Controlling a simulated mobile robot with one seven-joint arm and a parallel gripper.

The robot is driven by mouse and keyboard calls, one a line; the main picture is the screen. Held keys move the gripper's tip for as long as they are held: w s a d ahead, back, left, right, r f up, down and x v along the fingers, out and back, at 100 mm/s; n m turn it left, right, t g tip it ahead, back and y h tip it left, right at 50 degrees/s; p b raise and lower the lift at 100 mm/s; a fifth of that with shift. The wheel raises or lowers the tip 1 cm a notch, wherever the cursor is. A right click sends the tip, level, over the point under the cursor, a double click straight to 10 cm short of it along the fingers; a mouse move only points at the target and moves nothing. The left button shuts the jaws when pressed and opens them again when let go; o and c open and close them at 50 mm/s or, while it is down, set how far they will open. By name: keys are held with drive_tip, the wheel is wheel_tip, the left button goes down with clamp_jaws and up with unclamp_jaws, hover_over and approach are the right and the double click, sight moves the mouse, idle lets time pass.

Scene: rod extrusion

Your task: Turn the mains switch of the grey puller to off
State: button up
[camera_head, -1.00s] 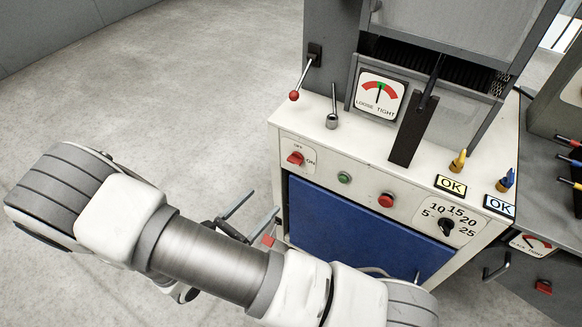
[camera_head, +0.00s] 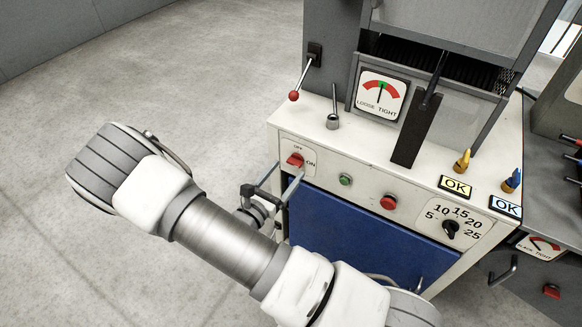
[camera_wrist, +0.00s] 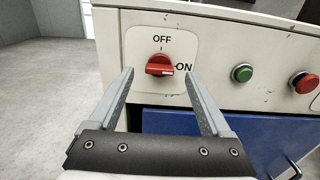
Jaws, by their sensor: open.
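The mains switch is a red rotary knob (camera_head: 295,159) on a white plate marked OFF and ON at the left of the grey puller's front panel (camera_head: 325,170). In the wrist view the knob (camera_wrist: 160,66) lies crosswise, its pale pointer mark toward ON at the right; OFF is above it. My gripper (camera_wrist: 158,82) is open and empty. Its two fingers show either side of the knob, apart from it in the picture. Whether the fingertips reach the knob's depth is unclear.
A green button (camera_head: 345,180) and a red button (camera_head: 388,202) sit right of the switch, then a numbered dial (camera_head: 450,228). A blue panel (camera_head: 360,235) lies below. A red-tipped lever (camera_head: 294,96) stands above. Free floor (camera_head: 200,100) is at the left.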

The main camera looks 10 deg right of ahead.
sight(293, 164)
drive_tip(key=shift+x, duration=1.7)
clamp_jaws()
